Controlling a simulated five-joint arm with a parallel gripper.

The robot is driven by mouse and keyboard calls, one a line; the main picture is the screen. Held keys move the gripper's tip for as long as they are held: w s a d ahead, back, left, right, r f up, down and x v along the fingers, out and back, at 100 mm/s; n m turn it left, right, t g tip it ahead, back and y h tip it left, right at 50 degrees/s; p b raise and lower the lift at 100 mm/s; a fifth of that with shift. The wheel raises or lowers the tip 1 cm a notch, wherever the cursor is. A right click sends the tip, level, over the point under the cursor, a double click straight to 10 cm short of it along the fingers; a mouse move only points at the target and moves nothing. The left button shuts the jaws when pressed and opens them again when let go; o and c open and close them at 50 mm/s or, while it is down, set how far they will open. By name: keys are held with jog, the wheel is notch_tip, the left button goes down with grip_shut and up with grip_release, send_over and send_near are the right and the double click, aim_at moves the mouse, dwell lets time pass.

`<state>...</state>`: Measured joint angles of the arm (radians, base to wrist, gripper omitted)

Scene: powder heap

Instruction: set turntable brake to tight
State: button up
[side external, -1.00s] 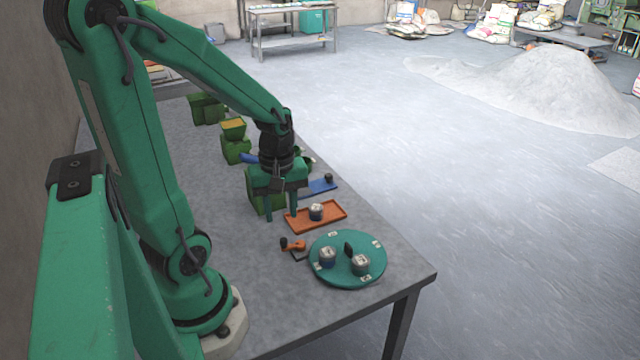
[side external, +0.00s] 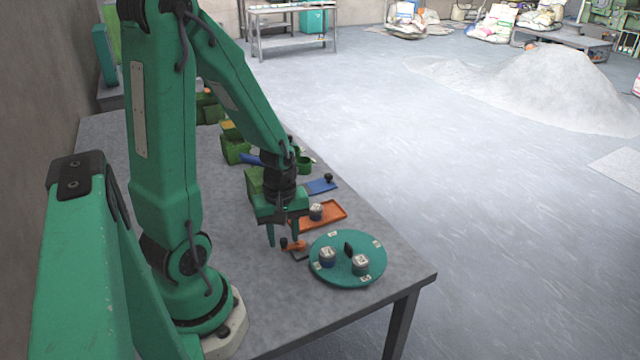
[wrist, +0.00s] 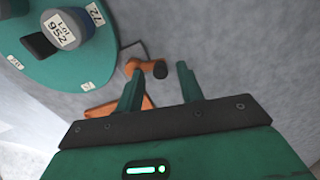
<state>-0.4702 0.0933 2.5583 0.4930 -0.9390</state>
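The turntable (side external: 340,279) is a flat green disc with white tags near the front right of the table; it also shows in the wrist view (wrist: 97,62). The brake lever (side external: 297,246) is small and orange with a dark knob, beside the disc's left edge. In the wrist view the lever (wrist: 134,66) and its dark knob (wrist: 160,69) appear between my fingertips. My gripper (side external: 283,240) is open and empty, pointing down over the lever. I cannot tell whether a finger touches the lever. The brake's setting marks are not readable.
Two labelled jars (side external: 327,257) (side external: 361,265) and a black piece (side external: 348,249) stand on the disc. Green boxes and a blue piece (side external: 320,187) sit farther back. The front left table is clear.

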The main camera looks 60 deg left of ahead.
jog(key=shift+f, duration=0.15)
grip_shut()
